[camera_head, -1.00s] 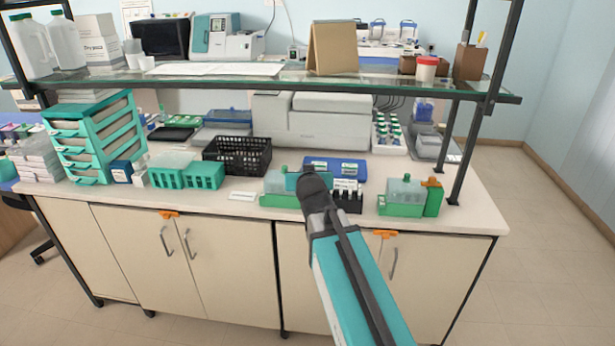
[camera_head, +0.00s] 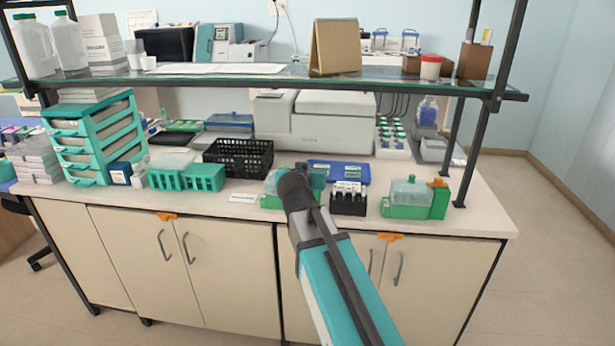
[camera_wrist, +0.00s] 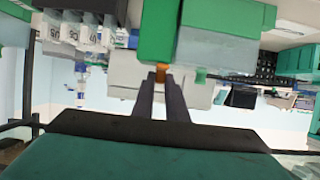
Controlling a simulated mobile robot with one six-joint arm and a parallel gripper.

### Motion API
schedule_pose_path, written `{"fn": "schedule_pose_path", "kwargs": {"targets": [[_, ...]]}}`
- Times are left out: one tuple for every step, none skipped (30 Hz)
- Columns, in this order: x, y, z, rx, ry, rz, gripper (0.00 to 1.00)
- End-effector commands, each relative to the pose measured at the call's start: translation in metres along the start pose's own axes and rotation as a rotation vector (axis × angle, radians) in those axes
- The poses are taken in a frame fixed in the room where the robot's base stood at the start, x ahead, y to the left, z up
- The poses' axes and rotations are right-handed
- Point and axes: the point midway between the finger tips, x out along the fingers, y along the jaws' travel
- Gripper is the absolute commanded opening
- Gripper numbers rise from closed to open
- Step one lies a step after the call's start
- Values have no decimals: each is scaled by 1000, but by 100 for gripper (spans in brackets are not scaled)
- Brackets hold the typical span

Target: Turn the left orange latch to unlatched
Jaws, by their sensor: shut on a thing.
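The left green box (camera_head: 272,201) with a clear lid stands on the bench, partly hidden behind my arm in the head view. In the wrist view its green block (camera_wrist: 158,30) fills the top middle, and the picture appears upside down. A small orange latch (camera_wrist: 161,73) sits against this block, between the tips of my gripper (camera_wrist: 161,80). My gripper is shut on the orange latch. Most of the latch is hidden by the fingers, so its angle cannot be told. In the head view the latch and fingertips are hidden by my arm.
A black vial rack (camera_head: 348,206) stands just right of the box. A second green box (camera_head: 412,212) with its own orange latch (camera_head: 437,183) is further right. A blue tray (camera_head: 340,170) lies behind. A glass shelf (camera_head: 280,82) hangs above.

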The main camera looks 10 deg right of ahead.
Motion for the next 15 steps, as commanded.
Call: {"fn": "schedule_pose_path", "kwargs": {"targets": [[0, -1, 0, 2, -1, -1, 0], [0, -1, 0, 2, -1, -1, 0], [0, -1, 0, 2, -1, -1, 0], [0, -1, 0, 2, -1, -1, 0], [0, -1, 0, 2, -1, -1, 0], [0, -1, 0, 2, -2, -1, 0], [0, -1, 0, 2, -2, -1, 0], [0, -1, 0, 2, -2, -1, 0], [0, -1, 1, 2, -2, -2, 0], [0, -1, 1, 2, -2, -2, 18], [0, -1, 1, 1, -2, -1, 23], [0, -1, 1, 1, -2, -1, 29], [0, -1, 0, 1, -2, -1, 31], [0, -1, 0, 1, -1, -1, 31], [0, -1, 0, 1, -1, -1, 31]]}}
